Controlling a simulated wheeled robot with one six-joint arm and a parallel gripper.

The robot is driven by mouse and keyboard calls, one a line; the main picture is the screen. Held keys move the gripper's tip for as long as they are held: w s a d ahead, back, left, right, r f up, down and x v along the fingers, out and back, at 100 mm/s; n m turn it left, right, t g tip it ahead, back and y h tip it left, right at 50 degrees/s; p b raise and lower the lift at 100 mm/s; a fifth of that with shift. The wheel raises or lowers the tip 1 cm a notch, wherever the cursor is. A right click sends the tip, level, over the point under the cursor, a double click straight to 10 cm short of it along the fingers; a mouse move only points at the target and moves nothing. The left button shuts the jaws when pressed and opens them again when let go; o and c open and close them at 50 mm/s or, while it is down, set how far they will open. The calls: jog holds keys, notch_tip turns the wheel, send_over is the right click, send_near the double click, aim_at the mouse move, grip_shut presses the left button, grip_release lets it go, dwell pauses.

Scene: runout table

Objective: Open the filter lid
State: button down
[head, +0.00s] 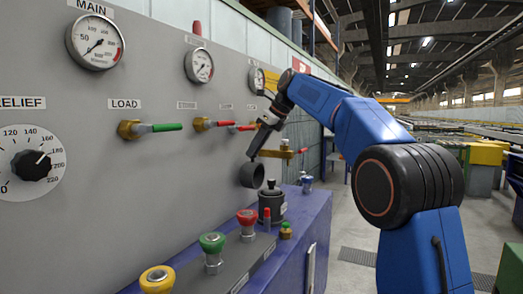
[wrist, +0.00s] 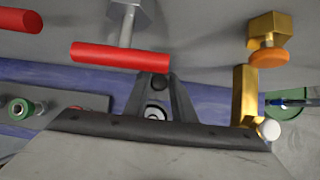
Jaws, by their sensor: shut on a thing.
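The filter is a dark canister (head: 271,207) with a small knobbed top, standing on the blue ledge by the panel. A dark round cap-like piece, apparently the filter lid (head: 252,176), shows just above and left of it, tilted on its side. My gripper (head: 254,152) points down with its tips directly above that piece and is shut. In the wrist view my gripper (wrist: 157,85) has its fingers close together, and the grip itself is mostly hidden. I cannot tell whether the lid touches the canister.
A red-handled valve (wrist: 120,55) and a brass fitting (wrist: 245,90) are close around my gripper. Yellow (head: 157,278), green (head: 212,243) and red (head: 247,217) knobs stand along the ledge. A green-handled valve (head: 152,128) sticks out of the panel. The aisle at right is open.

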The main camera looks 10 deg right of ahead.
jog(key=shift+w+a, duration=0.4)
jog(key=shift+a, duration=0.1)
jog(key=c, duration=1.5)
grip_release()
jog(key=v, duration=1.7)
jog(key=shift+s+r, duration=0.1)
jog(key=shift+r, duration=0.05)
jog(key=shift+c, duration=0.2)
